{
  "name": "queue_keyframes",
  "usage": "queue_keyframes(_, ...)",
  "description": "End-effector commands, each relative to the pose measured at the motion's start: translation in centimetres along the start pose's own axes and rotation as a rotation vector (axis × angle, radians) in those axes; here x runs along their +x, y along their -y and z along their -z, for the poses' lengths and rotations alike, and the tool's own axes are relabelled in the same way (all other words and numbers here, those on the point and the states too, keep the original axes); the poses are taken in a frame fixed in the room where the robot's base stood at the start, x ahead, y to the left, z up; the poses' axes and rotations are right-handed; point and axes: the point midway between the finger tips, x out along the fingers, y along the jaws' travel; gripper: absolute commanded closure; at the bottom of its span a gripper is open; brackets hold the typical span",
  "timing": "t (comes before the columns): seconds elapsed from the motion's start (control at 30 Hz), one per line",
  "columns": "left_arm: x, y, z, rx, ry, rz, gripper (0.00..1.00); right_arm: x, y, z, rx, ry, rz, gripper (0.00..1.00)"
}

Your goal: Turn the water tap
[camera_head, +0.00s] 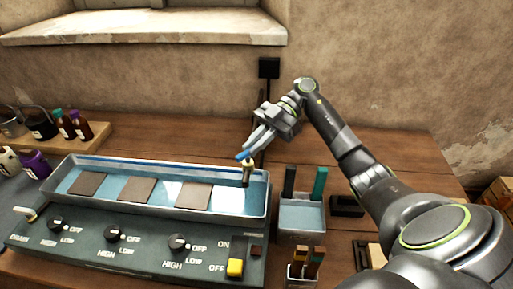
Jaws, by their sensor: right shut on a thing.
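The water tap (247,177) is a small brass-coloured fitting at the right end of the long metal basin (262,208). A small blue part shows at its top, between the fingertips. My right gripper (246,154) reaches down from the upper right, its fingers shut at the top of the tap. The fingers partly hide what they grip. The basin holds bluish water and several flat brown plates. My left gripper is not in view.
The control panel (135,245) in front of the basin has knobs and a yellow switch (235,267). A small tray (302,217) with upright tools stands right of the basin. A bottle rack (90,137) stands at the left. The wooden table is clear behind the basin.

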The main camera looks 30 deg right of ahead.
Motion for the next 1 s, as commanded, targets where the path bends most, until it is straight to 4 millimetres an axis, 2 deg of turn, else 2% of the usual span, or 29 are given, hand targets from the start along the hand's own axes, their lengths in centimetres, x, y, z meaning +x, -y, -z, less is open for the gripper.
queue_keyframes(0.57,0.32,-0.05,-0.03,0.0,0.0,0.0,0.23,-0.02,-0.08,-0.05,-0.011,0.003,0.029,1.0)
queue_keyframes(0.6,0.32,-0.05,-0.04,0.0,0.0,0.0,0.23,-0.01,-0.08,-0.05,-0.011,0.003,0.029,0.85)
queue_keyframes(0.73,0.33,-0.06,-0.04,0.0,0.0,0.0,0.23,-0.01,-0.08,-0.04,-0.011,0.002,0.029,0.68)
queue_keyframes(1.0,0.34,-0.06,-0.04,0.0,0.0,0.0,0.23,-0.02,-0.08,0.0,-0.011,0.001,0.029,0.67)
